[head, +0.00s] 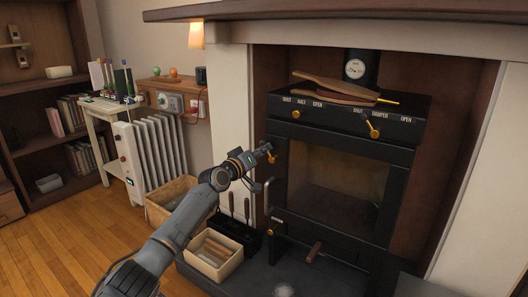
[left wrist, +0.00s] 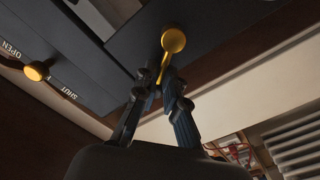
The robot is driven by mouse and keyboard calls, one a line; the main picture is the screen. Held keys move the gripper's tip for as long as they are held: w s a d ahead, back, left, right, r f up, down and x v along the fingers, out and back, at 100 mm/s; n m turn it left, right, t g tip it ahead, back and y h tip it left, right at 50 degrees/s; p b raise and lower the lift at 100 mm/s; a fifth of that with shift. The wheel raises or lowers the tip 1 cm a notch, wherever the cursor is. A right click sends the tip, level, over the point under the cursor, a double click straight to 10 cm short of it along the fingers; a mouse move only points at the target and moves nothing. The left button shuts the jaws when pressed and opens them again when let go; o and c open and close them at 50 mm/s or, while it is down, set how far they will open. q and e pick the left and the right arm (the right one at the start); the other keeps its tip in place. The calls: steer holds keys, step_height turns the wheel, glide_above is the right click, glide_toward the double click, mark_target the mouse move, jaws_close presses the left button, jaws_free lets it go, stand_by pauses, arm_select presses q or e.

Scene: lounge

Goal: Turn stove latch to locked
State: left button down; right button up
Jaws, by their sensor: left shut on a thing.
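The black stove (head: 350,140) stands in the fireplace recess, with its glass door closed as far as I can see. The brass stove latch (head: 272,159) is at the door's upper left edge, partly hidden by my gripper. In the left wrist view the latch (left wrist: 173,40) shows a round brass hub with a lever running down between my fingers. My left gripper (head: 266,149) is shut on that lever; the wrist view also shows the gripper (left wrist: 157,82) there. The latch's lock markings cannot be made out. My right gripper is not in view.
Brass levers marked SHUT, HALF and OPEN (head: 296,113) and DAMPER (head: 374,132) sit on the stove's upper front. A vertical door handle (head: 267,195) is below the latch. A wood box (head: 214,262), fire tools (head: 246,208) and a radiator (head: 158,148) stand left of the stove.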

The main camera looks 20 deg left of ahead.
arm_select(q)
steer(key=shift+a+r, duration=0.25)
steer(key=shift+r, duration=0.2)
steer(key=c, duration=1.4)
jaws_free()
steer(key=shift+f, duration=0.15)
steer(key=shift+s+f, duration=0.1)
steer(key=shift+f, duration=0.05)
steer(key=s, duration=0.4)
steer(key=s+a, duration=0.1)
steer(key=s, duration=0.2)
steer(key=s+a, duration=0.1)
steer(key=s, duration=0.3)
steer(key=shift+s, duration=0.35)
steer(key=shift+d+f, duration=0.1)
steer(key=shift+d, duration=0.05)
